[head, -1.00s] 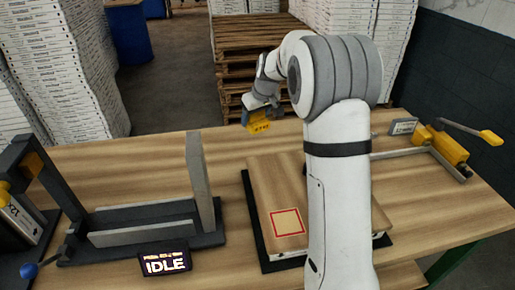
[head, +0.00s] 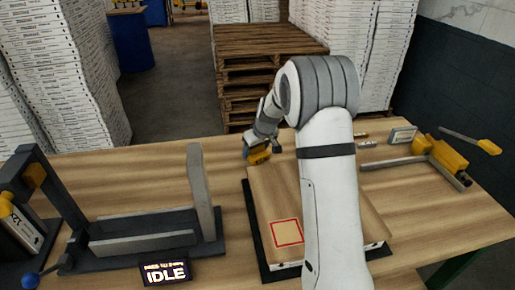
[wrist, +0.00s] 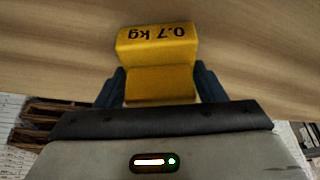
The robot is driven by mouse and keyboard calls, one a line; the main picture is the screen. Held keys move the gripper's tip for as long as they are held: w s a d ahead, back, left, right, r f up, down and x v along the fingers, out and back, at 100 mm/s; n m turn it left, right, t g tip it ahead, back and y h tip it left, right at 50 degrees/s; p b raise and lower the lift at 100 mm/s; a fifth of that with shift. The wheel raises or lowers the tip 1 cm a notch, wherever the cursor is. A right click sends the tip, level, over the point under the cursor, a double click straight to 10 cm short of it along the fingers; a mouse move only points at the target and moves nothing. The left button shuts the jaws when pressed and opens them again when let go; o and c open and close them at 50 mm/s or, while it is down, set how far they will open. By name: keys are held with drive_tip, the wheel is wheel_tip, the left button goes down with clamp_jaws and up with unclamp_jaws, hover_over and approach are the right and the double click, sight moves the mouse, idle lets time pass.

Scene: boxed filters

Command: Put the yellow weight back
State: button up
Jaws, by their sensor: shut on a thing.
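The yellow weight (head: 258,157) is held low over the far part of the table, just behind the wooden-topped box. In the wrist view the yellow weight (wrist: 157,50) shows "0.7 kg" upside down. My gripper (head: 261,148) is shut on it, with a dark blue finger on each side of the weight; the gripper (wrist: 160,90) also shows in the wrist view. I cannot tell whether the weight touches the table.
The wooden-topped box (head: 265,195), with a red square outline (head: 288,232), lies in front of the weight, partly hidden by my arm. A dark fixture (head: 140,240) and an IDLE display (head: 166,272) are at left. A yellow clamp (head: 445,152) is at right. The table's far left is clear.

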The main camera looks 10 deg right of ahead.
drive_tip(key=o, duration=1.5)
drive_tip(key=shift+f, duration=0.1)
